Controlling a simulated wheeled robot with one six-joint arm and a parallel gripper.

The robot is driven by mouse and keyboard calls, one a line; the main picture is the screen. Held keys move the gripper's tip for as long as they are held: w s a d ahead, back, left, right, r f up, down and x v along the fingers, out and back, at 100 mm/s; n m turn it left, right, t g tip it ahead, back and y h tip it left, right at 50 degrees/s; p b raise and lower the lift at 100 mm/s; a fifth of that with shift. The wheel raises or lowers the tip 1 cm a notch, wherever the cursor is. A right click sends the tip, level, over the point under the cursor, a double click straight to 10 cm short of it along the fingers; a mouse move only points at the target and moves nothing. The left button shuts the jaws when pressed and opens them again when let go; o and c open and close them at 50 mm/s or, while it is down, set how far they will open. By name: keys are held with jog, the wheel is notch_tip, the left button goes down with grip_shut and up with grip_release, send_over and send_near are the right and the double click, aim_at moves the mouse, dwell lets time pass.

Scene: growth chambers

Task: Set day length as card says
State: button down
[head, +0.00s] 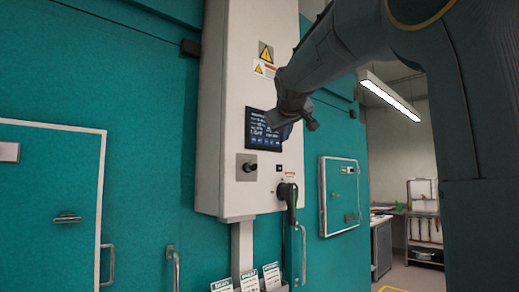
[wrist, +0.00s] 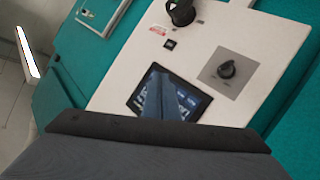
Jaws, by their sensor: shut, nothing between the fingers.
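A white control cabinet (head: 225,110) on the teal chamber wall carries a dark touch display (head: 257,128) with small white text lines and a row of blue buttons, too small to read. My gripper (head: 277,120) is shut and empty, in front of the display's right side. In the wrist view its closed fingers (wrist: 168,88) overlap the lit display (wrist: 150,98) and hide part of it; I cannot tell whether they touch. A black knob on a grey plate (head: 240,172) is below the display; it also shows in the wrist view (wrist: 227,69). Several white cards (head: 271,275) stand below the cabinet, text unreadable.
A black rotary handle (head: 290,197) juts out at the cabinet's lower right. Yellow warning labels (head: 265,52) are above the display. A teal door with a white frame (head: 103,165) is at left, and a small hatch (head: 340,195) at right. Open floor lies at far right.

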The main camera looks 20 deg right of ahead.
jog(key=shift+s+d, duration=0.1)
jog(key=shift+s, duration=0.35)
jog(key=shift+w, duration=0.1)
send_near(267, 137)
jog(key=shift+w+d+f+b, duration=0.1)
jog(key=shift+w+f, duration=0.25)
jog(key=shift+f, duration=0.35)
jog(key=shift+w+d+f+b, duration=0.15)
jog(key=shift+w+f, duration=0.25)
jog(key=shift+f, duration=0.25)
jog(key=shift+w+d+f+b, duration=0.1)
jog(key=shift+w+f, duration=0.25)
jog(key=shift+f, duration=0.35)
jog(key=shift+w, duration=0.1)
dwell(0.5)
jog(key=shift+w+a, duration=0.15)
jog(key=shift+w, duration=0.15)
jog(key=shift+w+a, duration=0.1)
jog(key=shift+w, duration=0.2)
dwell(0.7)
jog(key=shift+s, duration=0.1)
jog(key=shift+s+d, duration=0.25)
jog(key=shift+s, duration=0.35)
